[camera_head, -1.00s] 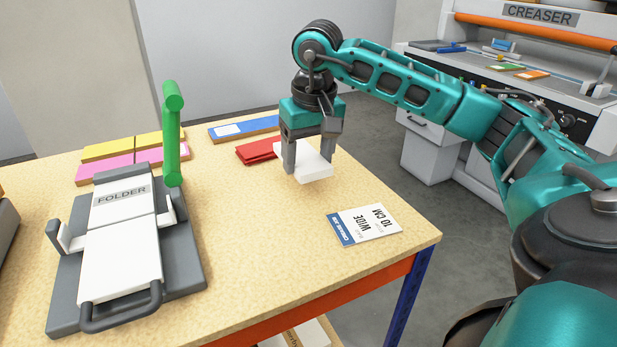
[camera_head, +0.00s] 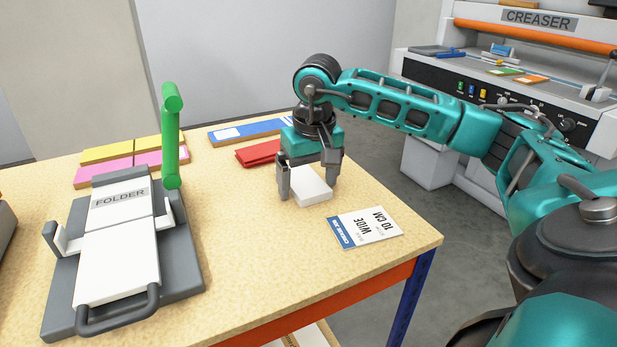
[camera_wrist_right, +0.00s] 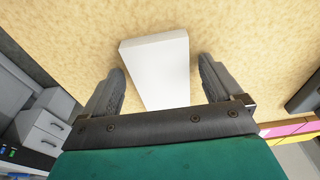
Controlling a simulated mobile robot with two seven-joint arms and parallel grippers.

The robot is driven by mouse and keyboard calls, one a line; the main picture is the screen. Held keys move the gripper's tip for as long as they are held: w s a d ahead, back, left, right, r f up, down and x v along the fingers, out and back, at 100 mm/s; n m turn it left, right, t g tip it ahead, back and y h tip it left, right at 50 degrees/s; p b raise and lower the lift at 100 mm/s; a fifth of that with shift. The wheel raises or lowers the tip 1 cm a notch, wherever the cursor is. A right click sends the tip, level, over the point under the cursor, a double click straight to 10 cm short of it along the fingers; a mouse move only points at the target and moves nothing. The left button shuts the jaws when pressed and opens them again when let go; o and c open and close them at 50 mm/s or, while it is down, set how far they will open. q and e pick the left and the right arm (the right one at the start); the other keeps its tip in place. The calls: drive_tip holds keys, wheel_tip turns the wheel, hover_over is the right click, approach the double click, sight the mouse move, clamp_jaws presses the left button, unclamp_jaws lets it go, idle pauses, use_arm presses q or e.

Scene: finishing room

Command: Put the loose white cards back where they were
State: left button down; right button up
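The white cards (camera_head: 311,190) form one thick pale stack lying flat on the tabletop, left of the printed card. My right gripper (camera_head: 308,190) is low over the table with its fingers on either side of the stack. In the right wrist view the white stack (camera_wrist_right: 158,65) lies between the spread fingers of my right gripper (camera_wrist_right: 162,72), with bare table showing in a gap on each side, so it is open. The stack's rear part is partly hidden by the gripper in the head view. My left gripper is not in view.
On the table (camera_head: 235,240) are a folder machine (camera_head: 118,275) with a green lever (camera_head: 171,140), a printed "WIDE 10 CM" card (camera_head: 370,226), red cards (camera_head: 258,153), a blue board (camera_head: 248,131), and yellow (camera_head: 108,152) and pink (camera_head: 148,159) strips. A creaser (camera_head: 500,75) stands behind.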

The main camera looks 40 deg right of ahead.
wheel_tip(320, 180, up, 12)
drive_tip(key=s+p, duration=0.1)
drive_tip(key=p, duration=0.1)
drive_tip(key=shift+s+a, duration=0.3)
drive_tip(key=shift+s, duration=0.1)
drive_tip(key=shift+s, duration=0.1)
idle(0.5)
